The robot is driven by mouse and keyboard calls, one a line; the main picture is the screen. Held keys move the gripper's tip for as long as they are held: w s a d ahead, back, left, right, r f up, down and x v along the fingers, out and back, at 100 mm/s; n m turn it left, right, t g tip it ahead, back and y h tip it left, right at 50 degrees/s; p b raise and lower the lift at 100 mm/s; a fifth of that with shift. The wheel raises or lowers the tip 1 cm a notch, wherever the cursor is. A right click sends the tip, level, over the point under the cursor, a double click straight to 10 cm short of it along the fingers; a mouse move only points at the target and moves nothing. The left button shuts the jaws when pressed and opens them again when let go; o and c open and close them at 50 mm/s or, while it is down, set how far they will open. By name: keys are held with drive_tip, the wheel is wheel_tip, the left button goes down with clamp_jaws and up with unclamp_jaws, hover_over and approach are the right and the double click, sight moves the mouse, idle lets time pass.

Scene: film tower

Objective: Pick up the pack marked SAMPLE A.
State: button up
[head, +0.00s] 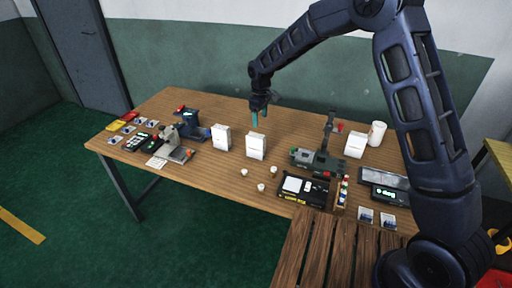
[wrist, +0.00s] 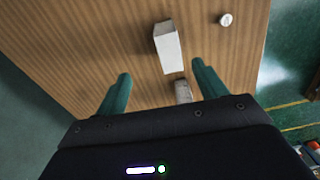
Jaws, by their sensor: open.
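Several white upright packs stand on the wooden table: one at the middle left (head: 221,138), one near the centre (head: 256,147) and one at the right (head: 355,145). I cannot read SAMPLE A on any of them. My gripper (head: 256,122), with teal fingers, is in the air above and behind the centre pack. In the wrist view my gripper (wrist: 160,70) is open with nothing between its fingers. A white pack (wrist: 168,50) stands beyond the fingertips there, and a second pale block (wrist: 182,91) is partly hidden by the gripper body.
Small white cups (head: 261,187) stand in front of the centre pack. A grey-green device (head: 318,161) with an upright post is to its right, and a white cylinder (head: 377,133) is farther right. A microscope-like device (head: 172,145) is at left. The table's back middle is clear.

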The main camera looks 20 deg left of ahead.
sight(256, 135)
drive_tip(key=shift+s+a+f, duration=0.4)
drive_tip(key=shift+a+f, duration=0.4)
drive_tip(key=shift+f, duration=0.25)
wheel_tip(256, 135, down, 5)
drive_tip(key=shift+f, duration=0.15)
drive_tip(key=shift+s+d+f, duration=0.1)
drive_tip(key=shift+s+f, duration=0.05)
drive_tip(key=shift+f, duration=1.1)
drive_tip(key=shift+s+d+f, duration=0.1)
drive_tip(key=shift+f, duration=1.15)
drive_tip(key=c, duration=1.3)
drive_tip(key=shift+o, duration=0.2)
drive_tip(key=shift+r, duration=0.1)
